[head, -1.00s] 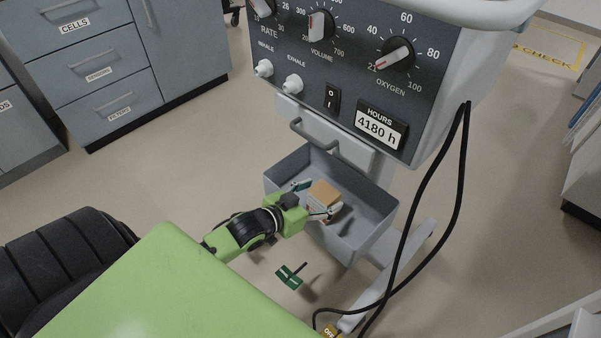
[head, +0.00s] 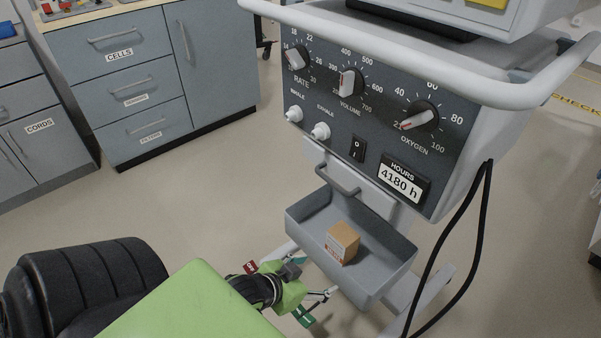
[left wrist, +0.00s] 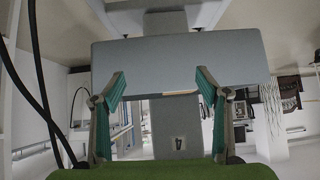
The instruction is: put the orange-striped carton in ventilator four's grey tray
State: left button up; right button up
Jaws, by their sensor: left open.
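The carton (head: 343,243), tan with a pale, orange-marked side, rests in the grey tray (head: 381,273) under the ventilator's panel. It lies on the tray floor, apart from my gripper. My left gripper (head: 308,280) is open and empty, outside the tray on its near side and low beside its front wall. In the left wrist view my open fingers (left wrist: 160,80) have nothing between them, and the tray's outside wall (left wrist: 180,62) fills the upper middle. A "4" label (left wrist: 180,143) shows on the stand below it. My right gripper is not in view.
The ventilator (head: 375,120) has knobs and a front rail (head: 340,190) above the tray. Black cables (head: 466,235) hang at its right. Open floor lies left, before drawers (head: 130,90).

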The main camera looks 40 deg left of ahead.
pick_arm(q)
jog(key=s+d+g, duration=0.5)
jog(key=s+g, duration=0.1)
jog(key=s, duration=0.5)
jog(key=shift+s+y, duration=0.4)
